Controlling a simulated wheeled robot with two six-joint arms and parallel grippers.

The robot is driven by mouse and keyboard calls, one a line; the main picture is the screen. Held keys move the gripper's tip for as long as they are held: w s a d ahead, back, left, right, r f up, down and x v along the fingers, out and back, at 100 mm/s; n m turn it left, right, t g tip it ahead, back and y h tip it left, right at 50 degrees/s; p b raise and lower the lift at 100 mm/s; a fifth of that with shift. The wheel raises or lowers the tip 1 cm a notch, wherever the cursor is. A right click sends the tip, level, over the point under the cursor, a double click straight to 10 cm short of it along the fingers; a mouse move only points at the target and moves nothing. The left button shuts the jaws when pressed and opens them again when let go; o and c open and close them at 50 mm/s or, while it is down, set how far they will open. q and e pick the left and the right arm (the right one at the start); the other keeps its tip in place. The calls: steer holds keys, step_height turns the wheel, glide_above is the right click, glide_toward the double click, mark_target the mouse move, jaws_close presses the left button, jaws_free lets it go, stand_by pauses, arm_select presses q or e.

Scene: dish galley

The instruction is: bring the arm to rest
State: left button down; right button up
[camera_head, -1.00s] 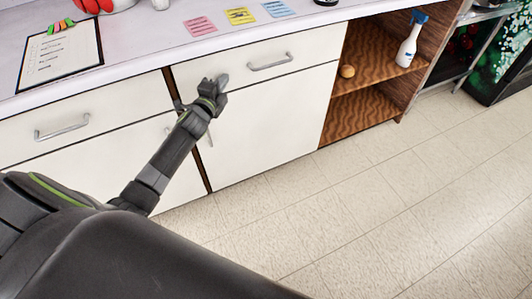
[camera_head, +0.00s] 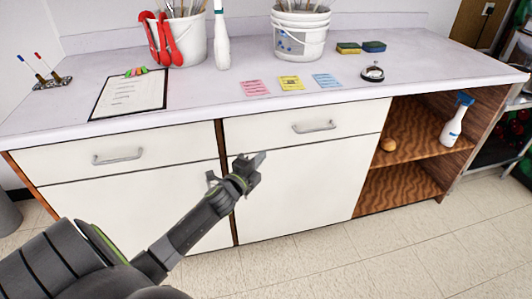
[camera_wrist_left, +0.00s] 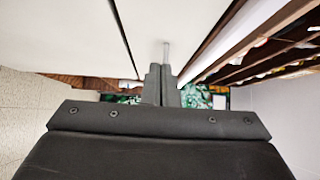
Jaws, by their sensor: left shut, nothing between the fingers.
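My left arm comes in from the lower left in the head view. Its left gripper (camera_head: 258,159) is shut and empty, in front of the white cabinet, just below the right drawer (camera_head: 285,128) and left of that drawer's handle (camera_head: 314,127). In the left wrist view the two dark fingers (camera_wrist_left: 161,85) lie together with nothing between them. A pale cabinet front fills the upper left of that view. I cannot tell the exact gap between the fingertips and the cabinet. My right gripper is in neither view.
The counter holds a clipboard (camera_head: 131,94), two white buckets (camera_head: 301,37), a white bottle (camera_head: 221,42), coloured notes (camera_head: 290,83) and a bell (camera_head: 373,72). An open shelf holds a spray bottle (camera_head: 453,124). Floor (camera_head: 400,250) in front is clear.

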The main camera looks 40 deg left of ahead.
arm_select(q)
steer(key=s, duration=0.3)
steer(key=shift+s+d, duration=0.15)
steer(key=shift+s, duration=0.25)
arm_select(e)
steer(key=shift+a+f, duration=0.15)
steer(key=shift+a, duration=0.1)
